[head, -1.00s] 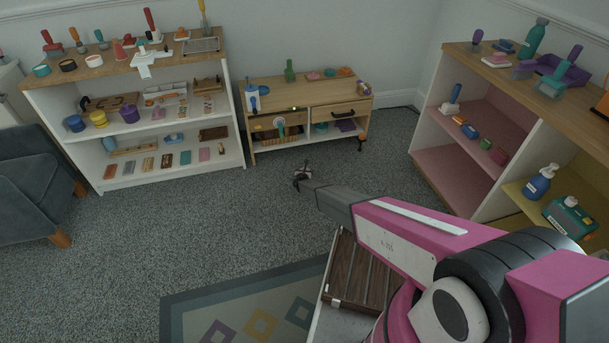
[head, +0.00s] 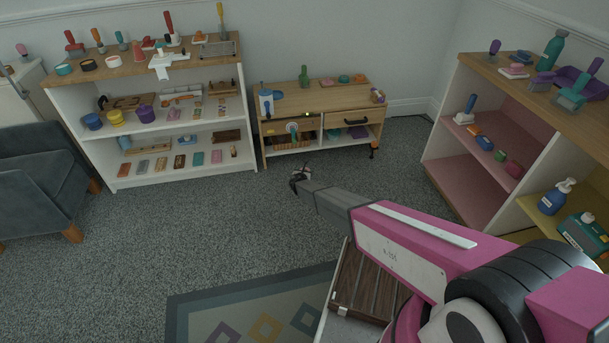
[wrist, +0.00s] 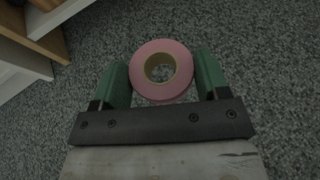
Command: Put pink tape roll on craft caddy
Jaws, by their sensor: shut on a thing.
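My gripper (wrist: 162,76) is shut on the pink tape roll (wrist: 145,86). The roll has a tan core and its open centre faces the wrist camera. It sits between the two green fingers, held above the grey carpet. In the head view my gripper (head: 301,175) is small, over open floor in front of the low wooden cabinet, and the roll is hard to make out there. A purple open tray that looks like the craft caddy (head: 571,78) stands on top of the right shelf unit, well away from my gripper.
The right shelf unit (head: 495,140) carries bottles and brushes. A low wooden cabinet (head: 335,97) and a crowded white shelf unit (head: 180,192) stand along the back. A grey armchair (head: 40,188) is at the left. The carpet between them is clear.

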